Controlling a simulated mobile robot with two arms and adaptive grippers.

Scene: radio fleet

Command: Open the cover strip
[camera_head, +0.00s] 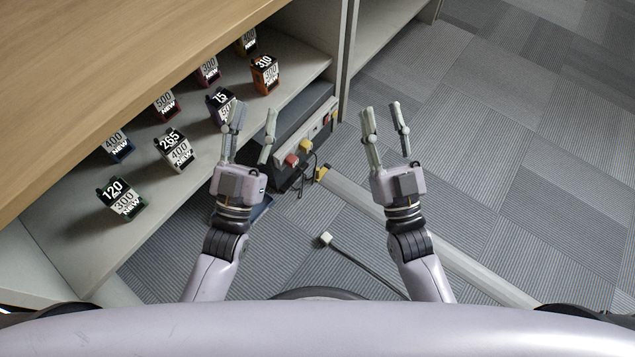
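A long pale strip (468,265), which looks like the cover strip, lies on the carpet. It runs from a yellow end piece (322,174) near the shelf down to the lower right. My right arm hides part of it, and I cannot see an opening along it. My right gripper (382,110) is open and empty, with its fingers pointing up the picture beyond the strip's yellow end. My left gripper (253,112) is open and empty, in front of the shelf and left of the dark box.
A dark box (285,178) with red and yellow plugs stands at the shelf's edge. A dark cable with a white plug (326,239) lies between my arms. Several numbered blocks stand on the shelf (95,255) under the wooden top (90,90). Carpet (520,130) at right is clear.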

